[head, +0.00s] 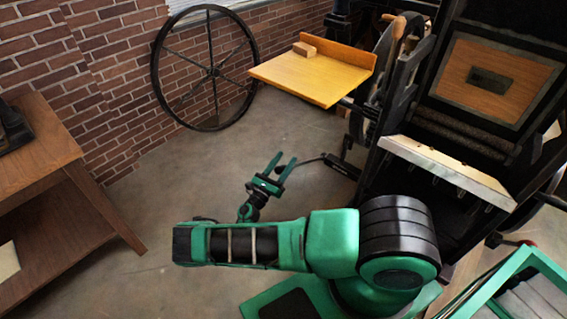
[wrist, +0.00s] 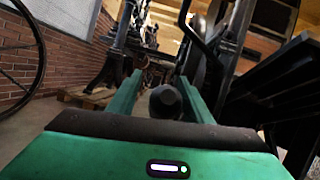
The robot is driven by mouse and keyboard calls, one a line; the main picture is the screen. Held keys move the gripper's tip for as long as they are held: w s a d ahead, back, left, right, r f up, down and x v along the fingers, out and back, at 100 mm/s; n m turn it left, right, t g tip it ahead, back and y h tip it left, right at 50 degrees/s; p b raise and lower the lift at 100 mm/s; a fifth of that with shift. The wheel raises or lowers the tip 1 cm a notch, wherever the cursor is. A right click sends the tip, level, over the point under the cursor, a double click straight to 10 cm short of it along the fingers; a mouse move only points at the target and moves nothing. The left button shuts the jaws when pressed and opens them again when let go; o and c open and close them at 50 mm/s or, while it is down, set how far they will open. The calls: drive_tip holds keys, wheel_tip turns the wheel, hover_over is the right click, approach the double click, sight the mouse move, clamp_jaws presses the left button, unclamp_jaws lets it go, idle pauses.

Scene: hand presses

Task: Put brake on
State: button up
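A black hand press (head: 372,150) stands at the right. A thin dark lever (head: 316,160) reaches from its lower left side toward my gripper (head: 282,161); I take it to be the brake lever. My gripper is open, with its two green fingers apart and pointing away from my arm. In the wrist view a rounded black knob (wrist: 166,101) shows between the fingers of my gripper (wrist: 160,77), closer to the right finger. I cannot tell if either finger touches it. The lever's end is small in the head view, close to the fingertips.
A yellow wooden board (head: 312,76) with a small block juts out above and beyond my gripper. A spoked wheel (head: 205,70) leans at the brick wall. A wooden table (head: 50,150) stands at the left. The floor (head: 170,185) between is clear.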

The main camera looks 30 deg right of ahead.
drive_tip(key=shift+s+f, duration=0.1)
drive_tip(key=shift+s, duration=0.05)
drive_tip(key=v, duration=1)
drive_tip(key=shift+a, duration=0.35)
drive_tip(key=shift+f, duration=0.1)
drive_tip(key=shift+c, duration=0.7)
